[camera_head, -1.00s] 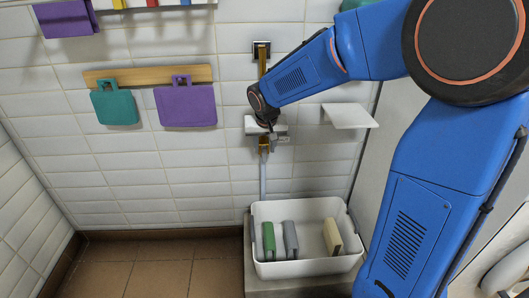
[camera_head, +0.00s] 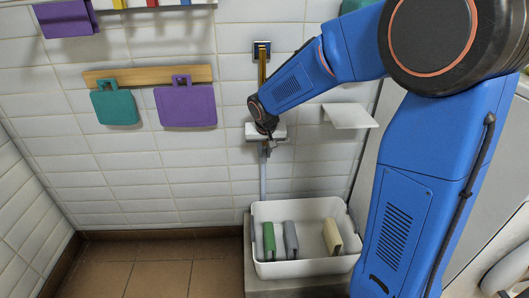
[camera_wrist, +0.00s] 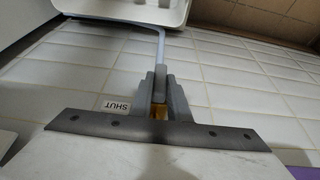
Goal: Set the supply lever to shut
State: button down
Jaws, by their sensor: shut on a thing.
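My gripper (camera_head: 267,140) is at the wall, on the pipe line above the white tub. In the wrist view its grey fingers (camera_wrist: 161,92) are closed around the supply lever, with a brass-coloured piece (camera_wrist: 159,112) showing at their base. Most of the lever is hidden by the fingers, so I cannot tell its exact angle. A white label reading SHUT (camera_wrist: 115,105) is on the tiles just left of the fingers in the wrist view. A brass pipe (camera_head: 262,70) comes down from above and a grey pipe (camera_head: 263,180) continues below.
A white tub (camera_head: 300,268) with green, grey and cream items stands below. A small white shelf (camera_head: 349,116) juts out right of my gripper. Teal (camera_head: 115,105) and purple (camera_head: 186,106) boards hang from a wooden rail at left.

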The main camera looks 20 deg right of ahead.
jog(key=shift+a+h, duration=0.1)
jog(key=shift+h, duration=0.2)
jog(key=h, duration=0.3)
jog(key=shift+w+a+f+n+g, duration=0.1)
jog(key=shift+a+n+g, duration=0.2)
jog(key=shift+a+n, duration=0.1)
jog(key=shift+w+a+f+n+h, duration=0.25)
jog(key=shift+n+h, duration=0.35)
jog(key=shift+h, duration=1.55)
jog(key=shift+s+a+f+n+h, duration=0.15)
jog(key=shift+f+n+h, duration=0.35)
jog(key=shift+h, duration=1.7)
jog(key=shift+a+f+n+h, duration=0.15)
jog(key=shift+n+h, duration=0.55)
jog(key=shift+h, duration=1.45)
jog(key=shift+d, duration=0.1)
jog(key=c, duration=1.7)
grip_release()
